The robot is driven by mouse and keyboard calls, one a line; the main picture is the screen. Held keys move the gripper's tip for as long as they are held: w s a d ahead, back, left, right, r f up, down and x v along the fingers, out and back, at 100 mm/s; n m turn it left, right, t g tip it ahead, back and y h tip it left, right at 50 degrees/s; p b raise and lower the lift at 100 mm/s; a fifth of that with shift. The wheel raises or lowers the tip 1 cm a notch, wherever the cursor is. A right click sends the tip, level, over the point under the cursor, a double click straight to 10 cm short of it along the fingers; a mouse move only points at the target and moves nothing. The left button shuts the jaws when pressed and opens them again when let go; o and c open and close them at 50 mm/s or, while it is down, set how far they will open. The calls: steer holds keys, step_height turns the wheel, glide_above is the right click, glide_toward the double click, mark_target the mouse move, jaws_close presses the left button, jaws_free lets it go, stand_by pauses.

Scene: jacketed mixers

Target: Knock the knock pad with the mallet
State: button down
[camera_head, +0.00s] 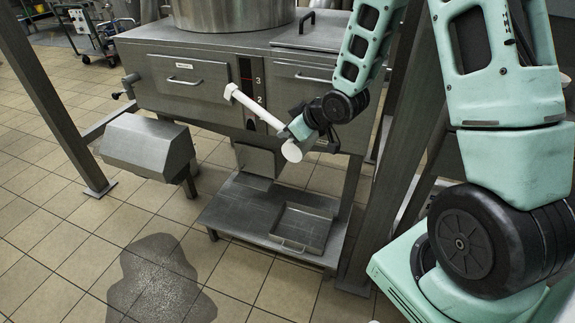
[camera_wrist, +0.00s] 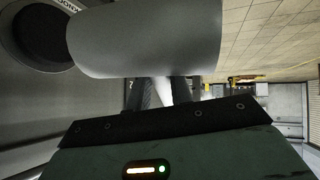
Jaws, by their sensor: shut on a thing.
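My gripper (camera_head: 296,133) is shut on a white mallet (camera_head: 258,108) in front of the steel machine's drawer front. The mallet's long white part slants up and left from the gripper, with a small crosswise end at its tip. Another rounded white part shows just below the gripper. In the wrist view a big pale grey cylinder (camera_wrist: 145,38), apparently part of the mallet, fills the top centre and hides much behind it. A dark round pad (camera_wrist: 42,32) with partly cut lettering beside it, apparently the knock pad, shows at upper left. The cylinder overlaps its edge; contact cannot be told. I cannot make out the pad in the head view.
The steel machine (camera_head: 190,82) has drawers, a numbered strip (camera_head: 253,85) and a large vessel (camera_head: 230,12) on top. A grey box (camera_head: 150,147) juts out at left. A low platform (camera_head: 245,215) bears a shallow tray (camera_head: 302,228). A wet patch (camera_head: 160,285) lies on the tiles. Posts stand both sides.

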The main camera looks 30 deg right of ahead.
mark_target(288, 141)
steer(key=f, duration=0.1)
steer(key=f+b, duration=0.1)
steer(key=s+f+n+y+b, duration=0.1)
steer(key=shift+a, duration=0.35)
steer(key=shift+s+a+f+n+y+b, duration=0.1)
steer(key=shift+s+a+n+y+b, duration=0.05)
steer(key=shift+n+y+b, duration=0.35)
steer(key=w+d+p, duration=0.5)
steer(key=w+d, duration=0.1)
steer(key=d, duration=0.2)
steer(key=shift+s+a+b, duration=0.4)
steer(key=shift+s+a, duration=0.25)
steer(key=shift+a, duration=0.2)
steer(key=shift+s+a+b, duration=0.4)
steer(key=shift+s+a, duration=0.25)
steer(key=shift+a, duration=0.2)
steer(key=w+d+p, duration=0.3)
steer(key=d, duration=0.1)
steer(key=shift+s+a+b, duration=0.4)
steer(key=shift+s+a, duration=0.35)
steer(key=shift+a, duration=0.25)
steer(key=shift+s+a+b, duration=0.4)
steer(key=shift+s+a, duration=0.35)
steer(key=shift+a, duration=0.25)
